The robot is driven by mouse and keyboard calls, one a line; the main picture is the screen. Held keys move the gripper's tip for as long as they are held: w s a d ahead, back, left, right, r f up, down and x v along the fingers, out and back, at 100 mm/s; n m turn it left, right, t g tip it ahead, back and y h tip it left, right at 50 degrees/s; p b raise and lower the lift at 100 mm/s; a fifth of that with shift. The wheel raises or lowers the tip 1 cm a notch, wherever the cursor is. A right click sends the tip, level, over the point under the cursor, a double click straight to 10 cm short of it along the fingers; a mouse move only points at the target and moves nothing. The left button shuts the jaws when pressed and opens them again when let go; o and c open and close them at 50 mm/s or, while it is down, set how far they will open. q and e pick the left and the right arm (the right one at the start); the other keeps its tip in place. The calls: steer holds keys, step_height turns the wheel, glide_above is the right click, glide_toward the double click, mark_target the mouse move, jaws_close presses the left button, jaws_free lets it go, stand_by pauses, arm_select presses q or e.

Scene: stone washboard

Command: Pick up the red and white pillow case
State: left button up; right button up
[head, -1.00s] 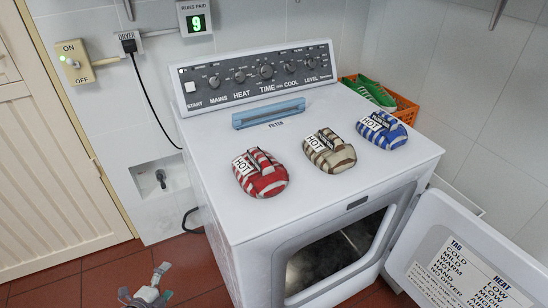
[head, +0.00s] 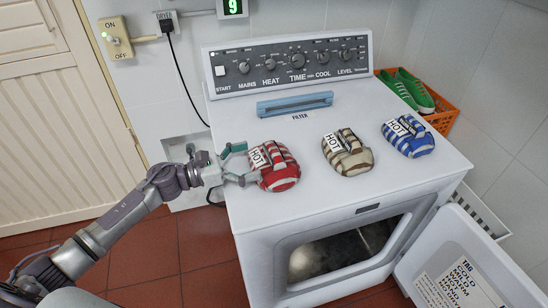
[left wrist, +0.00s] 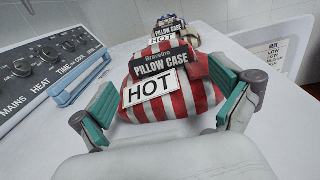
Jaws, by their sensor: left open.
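The red and white striped pillow case (head: 280,172) lies folded on the dryer top at its left side, with a white HOT tag on it. In the left wrist view the pillow case (left wrist: 190,101) shows its dark PILLOW CASE label and HOT tag just ahead. My left gripper (head: 246,164) is open at the pillow case's left side. In the left wrist view the teal-padded fingers of my left gripper (left wrist: 172,108) stand one on each side of the near end of the pillow case. I cannot tell whether they touch it. My right gripper is not in view.
A beige striped bundle (head: 348,155) and a blue striped bundle (head: 408,138) lie to the right on the white dryer (head: 330,215). The blue filter handle (head: 294,104) is behind. The dryer door (head: 455,265) hangs open. An orange basket (head: 442,115) holds green shoes.

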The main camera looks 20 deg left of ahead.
mark_target(268, 155)
arm_select(q)
steer(key=shift+w+d+r, duration=0.1)
steer(key=shift+w+d, duration=0.3)
steer(key=shift+d, duration=0.1)
steer(key=p+x, duration=0.2)
steer(key=x, duration=0.2)
steer(key=shift+w+d, duration=0.4)
steer(key=shift+d, duration=0.05)
steer(key=c, duration=0.9)
steer(key=shift+a, duration=0.1)
steer(key=shift+c, duration=1)
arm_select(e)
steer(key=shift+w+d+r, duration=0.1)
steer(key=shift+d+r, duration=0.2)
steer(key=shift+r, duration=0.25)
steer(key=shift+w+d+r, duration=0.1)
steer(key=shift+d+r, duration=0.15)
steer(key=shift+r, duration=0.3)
